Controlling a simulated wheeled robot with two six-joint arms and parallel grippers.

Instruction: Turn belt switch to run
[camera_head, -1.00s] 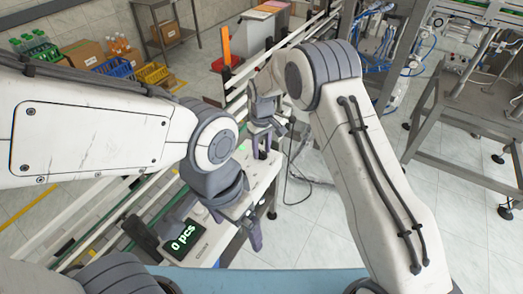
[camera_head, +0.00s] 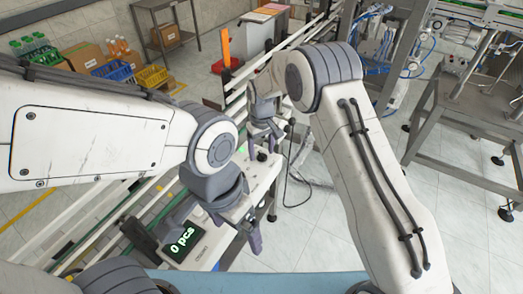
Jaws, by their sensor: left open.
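The white control panel (camera_head: 262,178) runs along the near side of the conveyor, with a dark counter display (camera_head: 182,243) reading "0 pcs" at its lower end. A small green light (camera_head: 262,157) shows on the panel near my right gripper. I cannot make out the belt switch; the grippers cover parts of the panel. My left gripper (camera_head: 230,220) is open over the panel, just right of and above the display. My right gripper (camera_head: 262,142) is over the panel's far end, pointing down; its finger gap is unclear at this size.
A metal frame table (camera_head: 450,125) stands at right. A dark cable (camera_head: 289,178) hangs beside the panel. Floor at lower right is clear.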

